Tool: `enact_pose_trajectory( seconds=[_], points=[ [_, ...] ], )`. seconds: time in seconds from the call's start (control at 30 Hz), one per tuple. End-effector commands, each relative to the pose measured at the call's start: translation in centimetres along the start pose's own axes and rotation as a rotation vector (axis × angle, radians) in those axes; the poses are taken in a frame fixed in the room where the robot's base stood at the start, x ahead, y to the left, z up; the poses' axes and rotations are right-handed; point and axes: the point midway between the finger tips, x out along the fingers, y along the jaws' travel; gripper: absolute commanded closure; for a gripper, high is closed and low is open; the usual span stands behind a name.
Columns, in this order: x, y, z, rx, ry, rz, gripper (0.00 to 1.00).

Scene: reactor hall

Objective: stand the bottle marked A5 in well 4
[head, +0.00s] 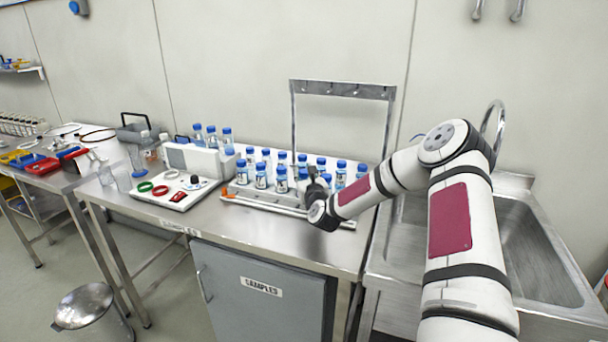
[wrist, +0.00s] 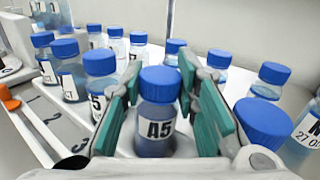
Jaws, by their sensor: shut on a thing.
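The bottle marked A5 (wrist: 156,125), with a blue cap and a white label, stands upright between the teal finger pads of my gripper (wrist: 160,88) in the wrist view. My gripper is shut on it. In the head view my gripper (head: 320,196) is at the right front of the white bottle rack (head: 262,197), and I cannot make out the held bottle there. A pale strip with printed numbers (wrist: 48,112) runs along the rack at left in the wrist view. I cannot make out well 4, nor whether the bottle's base touches anything.
Several blue-capped bottles (wrist: 100,75) stand close to the left and behind. Another bottle (wrist: 262,125) is close on the right. A white device (head: 195,160) with a control panel sits left of the rack. A metal frame (head: 341,90) rises behind, and a sink (head: 535,240) is at right.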

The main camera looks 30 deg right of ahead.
Motion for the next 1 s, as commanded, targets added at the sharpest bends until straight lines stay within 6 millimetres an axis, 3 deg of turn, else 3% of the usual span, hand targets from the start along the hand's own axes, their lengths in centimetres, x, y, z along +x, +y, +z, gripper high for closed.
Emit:
enact_pose_trajectory(
  seconds=[0.13,0.17,0.2,0.63,1.0],
  points=[
    [0.0,0.0,0.0,0.000,0.001,-0.001,1.00],
    [0.0,0.0,-0.1,0.000,0.001,0.000,0.68],
    [0.0,0.0,-0.1,0.000,0.001,0.000,0.62],
    [-0.9,0.0,0.0,0.001,0.002,0.000,0.62],
    [-7.9,-0.1,0.0,0.002,0.004,0.001,0.62]
  ],
)
